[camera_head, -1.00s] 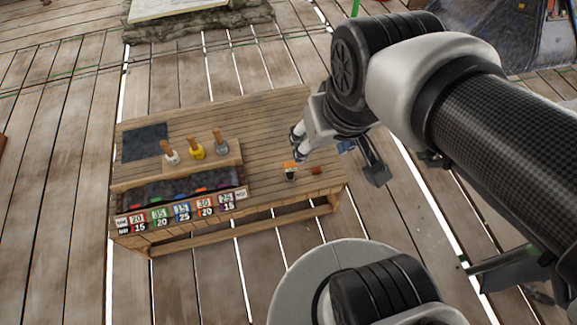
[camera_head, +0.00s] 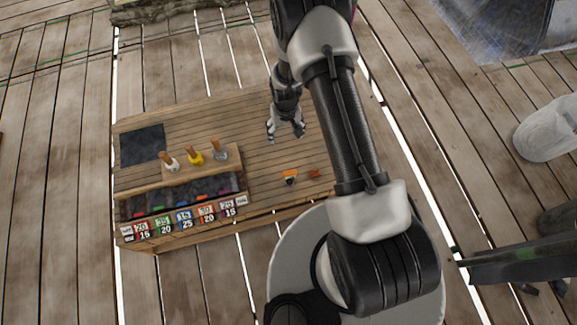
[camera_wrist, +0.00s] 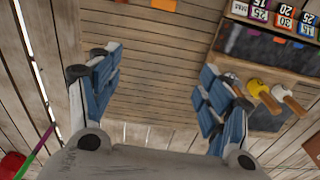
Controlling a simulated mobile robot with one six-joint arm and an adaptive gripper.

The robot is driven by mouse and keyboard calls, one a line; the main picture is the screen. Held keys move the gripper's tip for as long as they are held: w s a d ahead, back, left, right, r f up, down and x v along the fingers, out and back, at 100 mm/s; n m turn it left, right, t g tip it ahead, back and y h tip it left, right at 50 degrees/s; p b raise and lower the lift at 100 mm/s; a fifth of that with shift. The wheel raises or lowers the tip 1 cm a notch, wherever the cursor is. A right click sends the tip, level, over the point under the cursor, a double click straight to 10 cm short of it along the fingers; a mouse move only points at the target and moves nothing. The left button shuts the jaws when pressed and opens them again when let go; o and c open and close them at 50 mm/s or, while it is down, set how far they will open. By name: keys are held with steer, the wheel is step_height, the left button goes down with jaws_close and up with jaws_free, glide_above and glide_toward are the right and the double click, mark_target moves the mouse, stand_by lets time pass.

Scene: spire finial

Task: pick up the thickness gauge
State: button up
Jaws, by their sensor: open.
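A small orange item with a dark and white lower part (camera_head: 290,177) lies near the front right of the wooden table (camera_head: 255,160). It may be the thickness gauge, but it is too small to be sure. Its orange part (camera_wrist: 163,4) shows at the top edge of the wrist view, cut off. My gripper (camera_head: 286,136) is above the table, behind the orange item and apart from it. In the wrist view my gripper (camera_wrist: 158,65) is open, with blue pads wide apart and only bare planks between them.
A small red piece (camera_head: 314,173) lies right of the orange item. Left stand several wooden-handled tools (camera_head: 196,157) on a raised ledge, a dark tray and a numbered board (camera_head: 184,217). A dark panel (camera_head: 142,145) lies at back left. The table's middle is clear.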

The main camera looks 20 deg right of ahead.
steer(key=s+f, duration=0.4)
steer(key=f, duration=0.5)
steer(key=b, duration=0.2)
glide_above(290, 172)
steer(key=shift+g, duration=0.3)
steer(key=f, duration=1.1)
steer(key=shift+w+a+f, duration=0.1)
steer(key=shift+w+a, duration=0.1)
steer(key=shift+w, duration=0.2)
steer(key=shift+s+d+f+b, duration=0.15)
steer(key=shift+f+b, duration=0.45)
steer(key=shift+f, duration=0.95)
steer(key=shift+s+a+f+b, duration=0.1)
steer(key=shift+s+f+b, duration=0.35)
steer(key=shift+f, duration=1.05)
steer(key=shift+w+r, duration=0.1)
steer(key=shift+w, duration=0.1)
steer(key=shift+c, duration=0.6)
steer(key=c, duration=1.1)
steer(key=shift+r, duration=0.1)
steer(key=shift+c, duration=0.2)
